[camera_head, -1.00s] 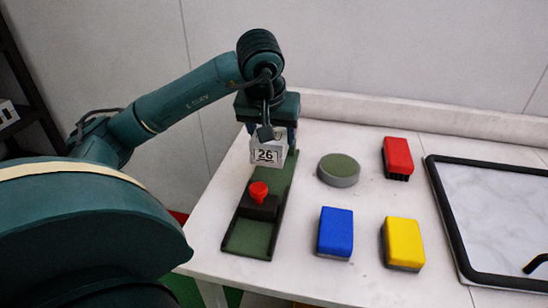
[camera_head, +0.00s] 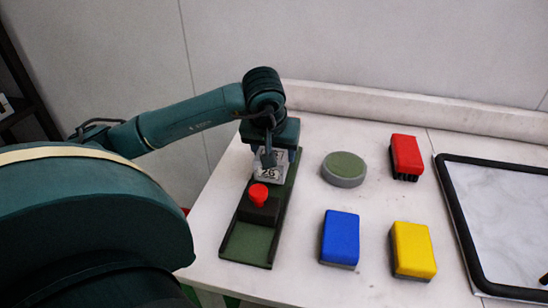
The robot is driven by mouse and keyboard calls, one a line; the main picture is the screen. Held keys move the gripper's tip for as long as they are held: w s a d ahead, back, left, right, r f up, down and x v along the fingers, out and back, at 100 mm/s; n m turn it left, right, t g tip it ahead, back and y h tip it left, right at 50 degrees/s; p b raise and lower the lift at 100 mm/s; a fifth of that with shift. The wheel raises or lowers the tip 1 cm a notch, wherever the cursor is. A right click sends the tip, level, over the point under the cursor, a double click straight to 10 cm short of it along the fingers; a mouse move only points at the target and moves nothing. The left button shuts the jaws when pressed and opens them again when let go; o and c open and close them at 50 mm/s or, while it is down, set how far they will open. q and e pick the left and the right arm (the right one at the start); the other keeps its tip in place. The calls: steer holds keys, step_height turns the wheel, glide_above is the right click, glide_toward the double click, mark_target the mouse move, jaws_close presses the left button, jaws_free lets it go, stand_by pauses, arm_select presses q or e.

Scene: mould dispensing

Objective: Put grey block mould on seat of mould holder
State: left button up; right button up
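The grey block mould (camera_head: 271,172), marked 26, is at the far end of the mould holder. The mould holder (camera_head: 247,243) is a long dark tray with a green bed and a black block with a red knob (camera_head: 258,194) in its middle. My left gripper (camera_head: 272,158) is over the mould with its fingers around it and looks shut on it. The mould is low at the holder's far section, behind the red knob; whether it touches the bed is hidden. My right gripper is not in view.
Right of the holder are a round grey-green pad (camera_head: 343,169), a red block (camera_head: 406,157), a blue block (camera_head: 340,238) and a yellow block (camera_head: 412,250). A black-framed board (camera_head: 462,215) lies at the right. A low ledge (camera_head: 400,108) runs along the back.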

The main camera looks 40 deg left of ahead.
arm_select(q)
steer(key=shift+w+f, duration=0.1)
steer(key=shift+f, duration=0.7)
steer(key=shift+f, duration=0.15)
steer(key=o, duration=1.6)
steer(key=shift+f, duration=0.1)
steer(key=shift+c, duration=0.2)
